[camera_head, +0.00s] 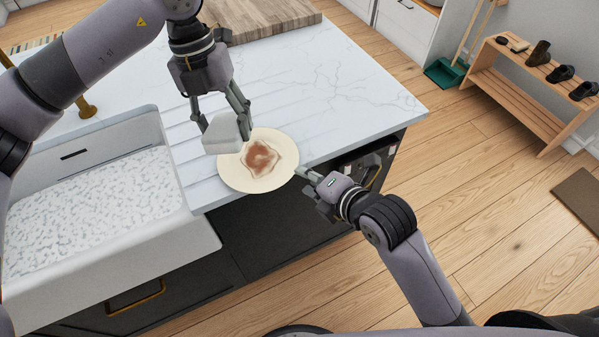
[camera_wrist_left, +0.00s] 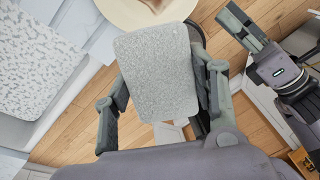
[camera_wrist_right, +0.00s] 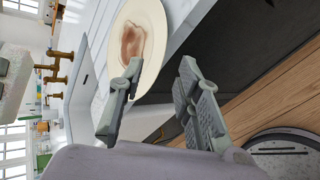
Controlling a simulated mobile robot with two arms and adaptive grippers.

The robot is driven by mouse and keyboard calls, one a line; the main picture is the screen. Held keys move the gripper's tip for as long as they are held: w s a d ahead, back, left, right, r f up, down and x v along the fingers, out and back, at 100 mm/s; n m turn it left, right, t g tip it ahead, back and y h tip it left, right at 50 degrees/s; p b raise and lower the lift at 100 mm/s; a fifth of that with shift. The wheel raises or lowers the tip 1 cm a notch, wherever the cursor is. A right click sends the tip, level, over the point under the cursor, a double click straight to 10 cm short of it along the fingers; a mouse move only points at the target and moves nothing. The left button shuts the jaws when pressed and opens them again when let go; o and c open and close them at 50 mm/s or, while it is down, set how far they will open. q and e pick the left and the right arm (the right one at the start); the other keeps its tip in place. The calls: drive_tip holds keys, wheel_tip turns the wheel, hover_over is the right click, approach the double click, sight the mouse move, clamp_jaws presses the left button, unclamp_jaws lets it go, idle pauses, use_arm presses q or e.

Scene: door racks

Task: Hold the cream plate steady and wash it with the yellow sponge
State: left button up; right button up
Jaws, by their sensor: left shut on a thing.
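The cream plate (camera_head: 235,176) overhangs the front edge of the white counter, with a brown stain (camera_head: 262,158) in its middle. My left gripper (camera_head: 222,120) is shut on the sponge (camera_head: 222,138), a block that looks pale grey, not yellow. It is at the plate's left rim in the head view; whether they touch is unclear. The sponge fills the middle of the left wrist view (camera_wrist_left: 158,75). My right gripper (camera_head: 304,173) is at the plate's right rim. In the right wrist view its fingers (camera_wrist_right: 161,68) are apart, with the plate (camera_wrist_right: 155,60) beside and behind one finger.
A white sink (camera_head: 185,235) lies left of the plate, with a brass tap (camera_head: 86,108) behind it. A wooden board (camera_head: 262,18) lies at the back of the counter (camera_head: 350,85). The counter's right side is clear. A shoe rack (camera_head: 500,85) stands off to the right.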

sight(257, 156)
drive_tip(key=x, duration=0.6)
clamp_jaws()
idle(0.3)
idle(0.4)
use_arm(q)
drive_tip(key=w+d+f+n+t, duration=0.1)
drive_tip(key=w+f+n, duration=0.1)
drive_tip(key=f, duration=0.1)
drive_tip(key=w+d+f+n+t+y, duration=0.1)
drive_tip(key=w+f+n, duration=0.1)
drive_tip(key=f, duration=0.2)
drive_tip(key=w+d+f+n+t+y, duration=0.1)
drive_tip(key=w+d+f, duration=0.1)
drive_tip(key=f, duration=0.2)
drive_tip(key=shift+w+n, duration=0.2)
drive_tip(key=shift+n, duration=0.2)
use_arm(e)
drive_tip(key=shift+f, duration=0.1)
use_arm(q)
drive_tip(key=shift+f, duration=0.2)
drive_tip(key=shift+a+f, duration=0.1)
drive_tip(key=shift+f, duration=1.5)
